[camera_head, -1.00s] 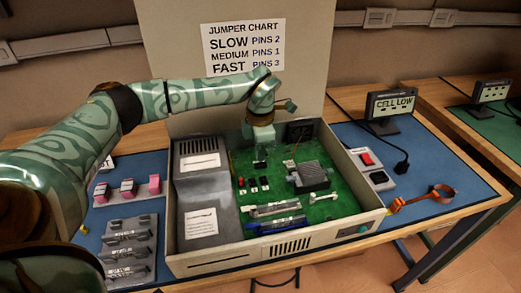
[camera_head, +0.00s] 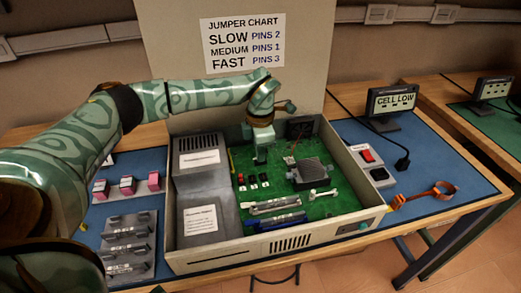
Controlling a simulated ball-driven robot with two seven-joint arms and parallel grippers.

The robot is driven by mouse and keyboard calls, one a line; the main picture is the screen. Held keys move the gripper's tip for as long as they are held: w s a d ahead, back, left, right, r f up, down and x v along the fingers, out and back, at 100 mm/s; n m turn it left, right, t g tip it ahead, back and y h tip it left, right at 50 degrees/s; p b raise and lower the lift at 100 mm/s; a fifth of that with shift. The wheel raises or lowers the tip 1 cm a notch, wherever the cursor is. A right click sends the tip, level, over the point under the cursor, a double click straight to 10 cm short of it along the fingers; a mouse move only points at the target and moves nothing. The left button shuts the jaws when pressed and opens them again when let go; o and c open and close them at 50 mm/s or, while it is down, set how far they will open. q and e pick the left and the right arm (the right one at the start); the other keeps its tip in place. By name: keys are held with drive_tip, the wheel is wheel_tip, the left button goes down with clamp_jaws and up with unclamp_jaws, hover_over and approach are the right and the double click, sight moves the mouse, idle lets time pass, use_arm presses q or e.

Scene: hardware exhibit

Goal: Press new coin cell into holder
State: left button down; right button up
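My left gripper (camera_head: 261,158) points down into the open computer case (camera_head: 176,235), just over the back part of the green circuit board (camera_head: 335,205). Its fingertips are small and dark against the board, and I cannot tell whether they are apart or closed. I cannot make out a coin cell or its holder; the gripper covers that patch of board. My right gripper is not in view.
Small black jumpers (camera_head: 252,181), a grey heatsink (camera_head: 309,172) and memory modules (camera_head: 275,204) crowd the board. A tray of grey modules (camera_head: 127,240) and a stand of pink parts (camera_head: 127,186) are left. An orange strap (camera_head: 425,193) lies right on the blue mat (camera_head: 455,180).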

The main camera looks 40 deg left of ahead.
use_arm(q)
drive_tip(key=shift+f, duration=0.2)
drive_tip(key=shift+s+f, duration=0.1)
idle(0.5)
drive_tip(key=shift+f, duration=0.1)
idle(0.4)
drive_tip(key=c, duration=1.6)
unclamp_jaws()
drive_tip(key=shift+c, duration=0.2)
drive_tip(key=shift+o, duration=0.3)
drive_tip(key=shift+s+f, duration=0.1)
drive_tip(key=shift+f, duration=0.05)
drive_tip(key=shift+d, duration=0.15)
drive_tip(key=shift+s, duration=0.1)
drive_tip(key=shift+c, duration=0.7)
drive_tip(key=shift+p, duration=0.35)
